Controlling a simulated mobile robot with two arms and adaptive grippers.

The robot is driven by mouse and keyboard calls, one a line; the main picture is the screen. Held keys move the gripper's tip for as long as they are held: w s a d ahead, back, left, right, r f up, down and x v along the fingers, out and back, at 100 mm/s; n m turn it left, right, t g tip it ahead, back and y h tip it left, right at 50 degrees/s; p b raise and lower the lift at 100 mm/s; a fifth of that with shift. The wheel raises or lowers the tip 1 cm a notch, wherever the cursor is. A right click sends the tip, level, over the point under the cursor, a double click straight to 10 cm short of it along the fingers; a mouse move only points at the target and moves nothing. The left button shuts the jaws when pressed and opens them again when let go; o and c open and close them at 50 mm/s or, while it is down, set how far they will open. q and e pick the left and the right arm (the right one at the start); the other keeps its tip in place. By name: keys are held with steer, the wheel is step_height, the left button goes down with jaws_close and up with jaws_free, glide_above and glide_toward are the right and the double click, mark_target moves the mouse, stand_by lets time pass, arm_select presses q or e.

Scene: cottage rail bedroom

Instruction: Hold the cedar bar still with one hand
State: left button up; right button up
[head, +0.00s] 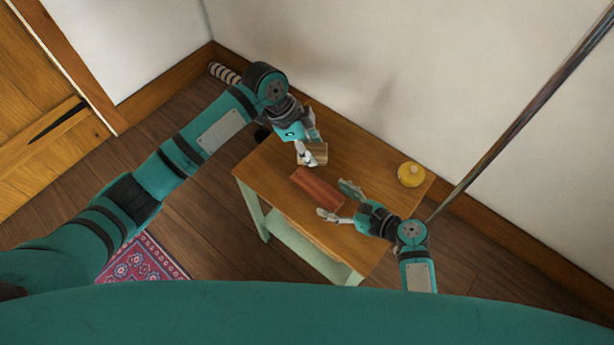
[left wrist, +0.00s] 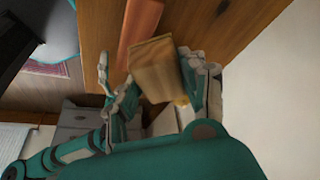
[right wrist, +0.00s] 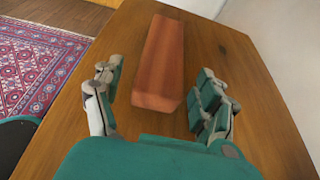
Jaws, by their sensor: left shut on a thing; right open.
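The reddish-brown cedar bar (head: 318,188) lies flat on the wooden table; the right wrist view shows its long top (right wrist: 162,55). My right gripper (head: 338,202) is open at the bar's near end. In the right wrist view its fingers (right wrist: 158,75) stand on either side of the bar, with gaps visible. My left gripper (head: 308,152) is shut on a pale wooden block (head: 318,156), just beyond the bar's other end. The left wrist view shows the block (left wrist: 154,68) beside the bar (left wrist: 138,28). Whether the block touches the table or bar is unclear.
The table (head: 350,242) has a bare wooden top and pale green legs. A round yellow object (head: 411,174) sits at its right end. Walls close off the back. A metal pole (head: 520,112) slants at the right. A patterned rug (head: 142,260) lies on the floor at left.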

steer(key=v, duration=1.1)
steer(key=shift+s+d+r, duration=0.1)
steer(key=shift+s+d, duration=0.15)
steer(key=shift+d, duration=0.1)
